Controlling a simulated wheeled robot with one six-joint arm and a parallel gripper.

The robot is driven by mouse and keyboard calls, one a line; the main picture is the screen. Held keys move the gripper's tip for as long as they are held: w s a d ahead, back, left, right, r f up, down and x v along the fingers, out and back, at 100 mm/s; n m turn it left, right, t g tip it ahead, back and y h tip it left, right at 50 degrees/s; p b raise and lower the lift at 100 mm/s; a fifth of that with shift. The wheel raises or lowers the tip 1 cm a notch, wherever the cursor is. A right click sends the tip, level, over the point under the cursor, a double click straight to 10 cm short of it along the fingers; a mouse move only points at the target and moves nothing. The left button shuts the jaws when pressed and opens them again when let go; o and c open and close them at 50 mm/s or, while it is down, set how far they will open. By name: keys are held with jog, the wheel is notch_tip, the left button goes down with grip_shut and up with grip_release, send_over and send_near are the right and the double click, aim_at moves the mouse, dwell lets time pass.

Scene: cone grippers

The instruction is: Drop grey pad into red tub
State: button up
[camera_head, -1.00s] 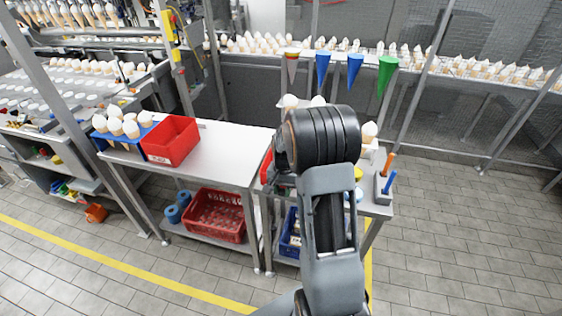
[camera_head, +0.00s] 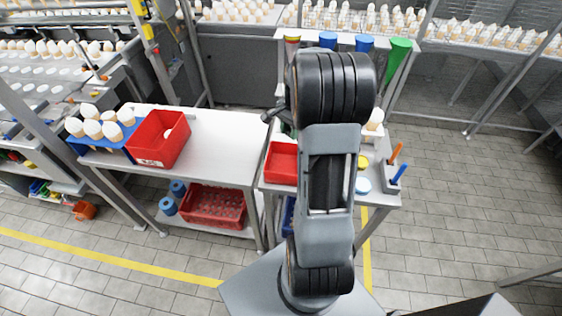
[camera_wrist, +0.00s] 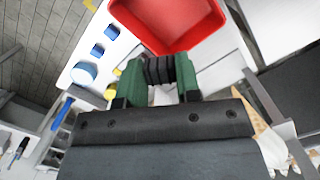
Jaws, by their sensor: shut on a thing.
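My gripper (camera_wrist: 159,75) has green fingers, shut on a dark grey ribbed pad (camera_wrist: 160,68) in the wrist view. The pad sits between the fingertips, close to the near edge of a red tub (camera_wrist: 170,46) in that picture. The tub looks empty where it shows. In the head view a red tub (camera_head: 281,164) stands on the right table, partly covered by my arm. My arm hides the pad and most of my gripper there. I cannot tell the pad's height above the tub.
Another red tub (camera_head: 160,140) on the left table has a white thing inside, beside a blue holder of cones (camera_head: 103,130). A rack with coloured cones (camera_head: 398,58) stands behind my arm. A grey holder (camera_head: 393,181) with orange and blue handles is at right.

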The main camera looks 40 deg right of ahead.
notch_tip(320, 180, down, 6)
jog(key=b, duration=0.4)
jog(key=shift+r, duration=0.15)
jog(key=o, duration=1)
jog(key=shift+r, duration=0.15)
jog(key=r, duration=0.4)
jog(key=d+r, duration=0.1)
jog(key=r, duration=0.4)
jog(key=r+b, duration=0.1)
jog(key=r, duration=0.3)
jog(key=shift+w+d+r, duration=0.15)
jog(key=shift+d+r, duration=0.1)
